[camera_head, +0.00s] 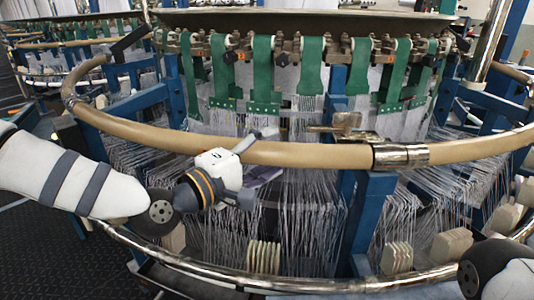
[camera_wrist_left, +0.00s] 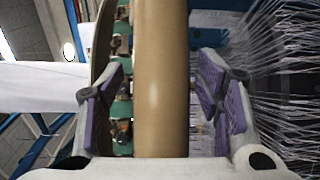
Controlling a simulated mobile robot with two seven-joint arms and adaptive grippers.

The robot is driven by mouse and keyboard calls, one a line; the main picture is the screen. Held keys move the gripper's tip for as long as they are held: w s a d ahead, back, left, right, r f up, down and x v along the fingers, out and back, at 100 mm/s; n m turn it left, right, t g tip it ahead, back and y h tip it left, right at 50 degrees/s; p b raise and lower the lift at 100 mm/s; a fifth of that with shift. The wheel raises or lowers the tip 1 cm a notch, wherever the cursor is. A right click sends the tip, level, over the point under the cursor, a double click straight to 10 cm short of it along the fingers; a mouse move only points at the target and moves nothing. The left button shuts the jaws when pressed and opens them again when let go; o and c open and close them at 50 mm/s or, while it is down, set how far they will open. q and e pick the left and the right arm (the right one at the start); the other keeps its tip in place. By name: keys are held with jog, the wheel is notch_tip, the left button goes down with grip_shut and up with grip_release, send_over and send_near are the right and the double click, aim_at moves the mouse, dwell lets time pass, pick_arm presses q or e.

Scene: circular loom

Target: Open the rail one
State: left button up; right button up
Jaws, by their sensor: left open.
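The rail is a thick tan curved bar (camera_head: 310,154) that crosses the front of the loom in the head view. A metal sleeve (camera_head: 401,156) joins it to a further tan section (camera_head: 480,148) on the right. My left gripper (camera_head: 262,153) is at the rail, left of the sleeve. In the left wrist view the rail (camera_wrist_left: 161,80) runs upright between the two purple-padded fingers, with a gap on each side, so the gripper is open around it and not pressing on it. My right gripper is out of view; only part of my right arm shows at bottom right.
A brass-coloured lever (camera_head: 345,122) sits just behind the rail. Green straps (camera_head: 312,65) and white threads (camera_head: 300,215) hang behind and below. A lower chrome rail (camera_head: 300,284) curves along the front. Blue posts (camera_head: 366,215) stand behind the tan rail. Dark floor (camera_head: 45,250) is at left.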

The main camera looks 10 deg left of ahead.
pick_arm(q)
jog(key=shift+w+d, duration=0.1)
jog(key=shift+w, duration=0.05)
